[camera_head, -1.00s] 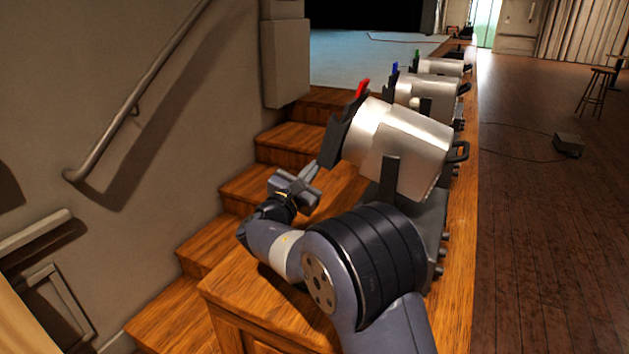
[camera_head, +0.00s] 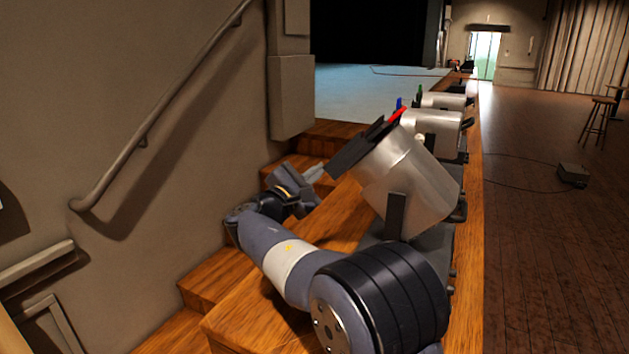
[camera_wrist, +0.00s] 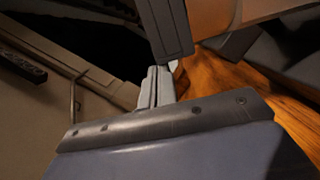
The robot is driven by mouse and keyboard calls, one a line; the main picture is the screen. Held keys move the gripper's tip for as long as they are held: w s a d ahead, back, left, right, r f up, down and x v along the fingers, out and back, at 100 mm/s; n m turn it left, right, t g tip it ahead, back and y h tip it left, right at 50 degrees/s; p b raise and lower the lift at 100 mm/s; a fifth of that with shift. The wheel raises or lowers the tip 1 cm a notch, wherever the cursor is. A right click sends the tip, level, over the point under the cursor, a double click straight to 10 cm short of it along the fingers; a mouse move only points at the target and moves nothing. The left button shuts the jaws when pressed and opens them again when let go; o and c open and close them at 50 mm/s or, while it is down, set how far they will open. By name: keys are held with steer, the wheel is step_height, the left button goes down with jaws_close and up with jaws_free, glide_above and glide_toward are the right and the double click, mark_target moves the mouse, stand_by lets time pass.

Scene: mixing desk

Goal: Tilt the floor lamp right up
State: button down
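The nearest floor lamp (camera_head: 405,185) is a silver can with black flaps and a red tab, on a dark bracket on the wooden ledge. It tilts, its flapped front up and left, its rear handle low on the right. My gripper (camera_head: 318,172) is left of the lamp, just below its front flap. In the wrist view the gripper's fingers (camera_wrist: 156,84) lie together, with nothing visible between them. Their tips are at the lower end of a dark flap (camera_wrist: 165,28); I cannot tell whether they touch.
Two similar lamps, one with a blue tab (camera_head: 435,125) and one with a green tab (camera_head: 445,100), stand behind on the ledge (camera_head: 469,240). Wooden stairs and a wall with a handrail (camera_head: 150,120) are on the left. Open wooden floor (camera_head: 540,250) lies right.

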steer(key=shift+d+r+m, duration=0.15)
steer(key=shift+r+m, duration=0.25)
steer(key=shift+r, duration=0.2)
stand_by(0.3)
